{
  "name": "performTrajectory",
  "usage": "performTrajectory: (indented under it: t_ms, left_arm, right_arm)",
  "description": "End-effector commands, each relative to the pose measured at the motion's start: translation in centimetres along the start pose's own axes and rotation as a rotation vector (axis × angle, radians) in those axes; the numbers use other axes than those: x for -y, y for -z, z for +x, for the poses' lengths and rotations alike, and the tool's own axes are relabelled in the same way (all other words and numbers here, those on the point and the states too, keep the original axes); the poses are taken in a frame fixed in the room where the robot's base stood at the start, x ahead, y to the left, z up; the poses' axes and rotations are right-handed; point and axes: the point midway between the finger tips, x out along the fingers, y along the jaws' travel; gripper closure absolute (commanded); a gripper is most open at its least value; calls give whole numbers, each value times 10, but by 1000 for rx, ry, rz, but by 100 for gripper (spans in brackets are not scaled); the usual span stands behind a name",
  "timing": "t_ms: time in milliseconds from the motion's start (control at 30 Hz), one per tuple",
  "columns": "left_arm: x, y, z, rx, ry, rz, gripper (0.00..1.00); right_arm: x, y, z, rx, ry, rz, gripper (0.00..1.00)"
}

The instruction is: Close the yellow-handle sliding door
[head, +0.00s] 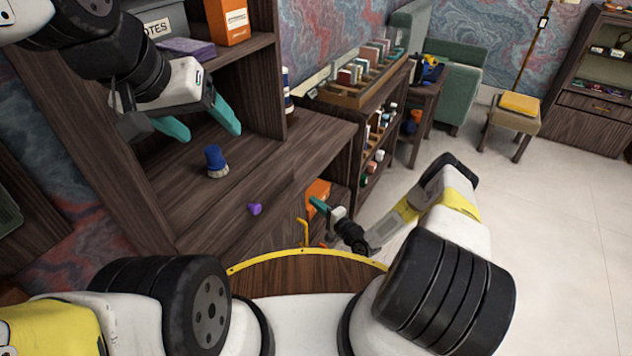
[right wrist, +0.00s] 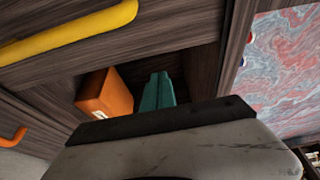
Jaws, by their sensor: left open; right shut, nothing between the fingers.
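The yellow handle (head: 303,232) stands upright on the dark wooden front of the desk's lower cabinet, and it also shows large at the upper left of the right wrist view (right wrist: 70,30). The sliding door (right wrist: 150,45) appears to be the wooden panel behind it. A dark opening beside the panel shows an orange box (right wrist: 105,95) inside. My right gripper (head: 315,202) is shut and empty, its teal fingers (right wrist: 157,90) pointing at the opening beside the orange box. Whether it touches the door edge I cannot tell. My left gripper (head: 212,132) is open and empty above the desktop.
A blue brush (head: 215,162) stands on the desktop (head: 270,160). A purple knob (head: 255,209) juts from the desk front. An orange handle (right wrist: 14,140) is lower on the cabinet. A shelf unit (head: 375,110) with small goods stands behind the right arm.

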Motion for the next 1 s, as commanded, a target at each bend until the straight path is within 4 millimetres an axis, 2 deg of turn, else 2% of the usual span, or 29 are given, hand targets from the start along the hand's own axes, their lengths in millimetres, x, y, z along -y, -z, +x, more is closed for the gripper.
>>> performTrajectory:
  t_ms: [67, 700, 1000]
  left_arm:
    - [0, 0, 0, 0, 0, -1, 30]
    - [0, 0, 0, 0, 0, 0, 30]
    - [0, 0, 0, 0, 0, 0, 30]
  right_arm:
    - [1, 0, 5, -2, 3, -2, 100]
    - [1, 3, -88, -8, 2, -2, 100]
    - [2, 4, -96, -5, 0, -8, 100]
